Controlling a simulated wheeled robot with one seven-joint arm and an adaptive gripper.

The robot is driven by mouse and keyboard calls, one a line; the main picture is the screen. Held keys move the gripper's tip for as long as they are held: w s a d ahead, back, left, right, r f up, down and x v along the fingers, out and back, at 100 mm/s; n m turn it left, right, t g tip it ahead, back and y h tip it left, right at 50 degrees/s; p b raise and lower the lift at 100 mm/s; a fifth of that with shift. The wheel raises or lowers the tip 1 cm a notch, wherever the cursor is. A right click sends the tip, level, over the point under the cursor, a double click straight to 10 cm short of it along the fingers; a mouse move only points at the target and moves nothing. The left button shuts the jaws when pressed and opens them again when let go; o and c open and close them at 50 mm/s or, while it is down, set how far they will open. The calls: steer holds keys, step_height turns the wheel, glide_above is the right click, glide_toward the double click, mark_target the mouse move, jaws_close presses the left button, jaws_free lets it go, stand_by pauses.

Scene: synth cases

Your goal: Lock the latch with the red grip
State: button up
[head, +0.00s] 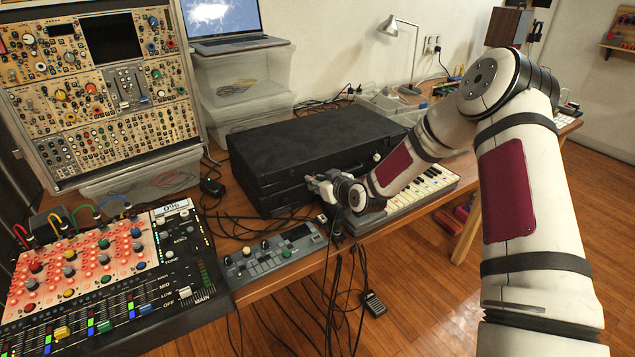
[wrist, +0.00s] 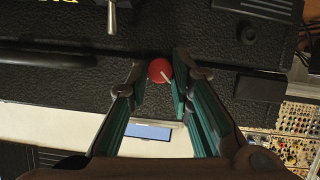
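The latch's red grip (wrist: 160,70) is a small round knob on the front of the black case (head: 300,150), near the seam. A thin pale rod shows beside it. My gripper (wrist: 158,76) is open, with one finger on each side of the red grip. The right finger is very close to it and may touch; a small gap shows on the left. In the head view my gripper (head: 322,182) is at the case's front, and the red grip is hidden there. Whether the latch is locked cannot be told.
A pale knob (head: 376,156) sits on the case front to the right. A metal pin (wrist: 111,16) and a dark knob (wrist: 248,34) show in the wrist view. A small keyboard (head: 425,185), a grey controller (head: 275,252) and a mixer (head: 105,275) are nearby. Cables hang at the table edge.

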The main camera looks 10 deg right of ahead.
jaws_close()
steer(key=m+y+b, duration=0.2)
steer(key=m+b, duration=0.1)
steer(key=b, duration=0.1)
steer(key=m+y+b, duration=0.2)
steer(key=m+b, duration=0.2)
steer(key=d+f+m+y+b, duration=0.1)
steer(key=m+y+b, duration=0.1)
steer(key=m+b, duration=0.1)
steer(key=shift+w+m+y+b, duration=0.1)
steer(key=shift+m+y+b, duration=0.25)
steer(key=shift+b, duration=0.5)
steer(key=shift+r, duration=0.1)
steer(key=o, duration=0.7)
jaws_free()
steer(key=shift+a, duration=0.1)
steer(key=shift+o, duration=0.2)
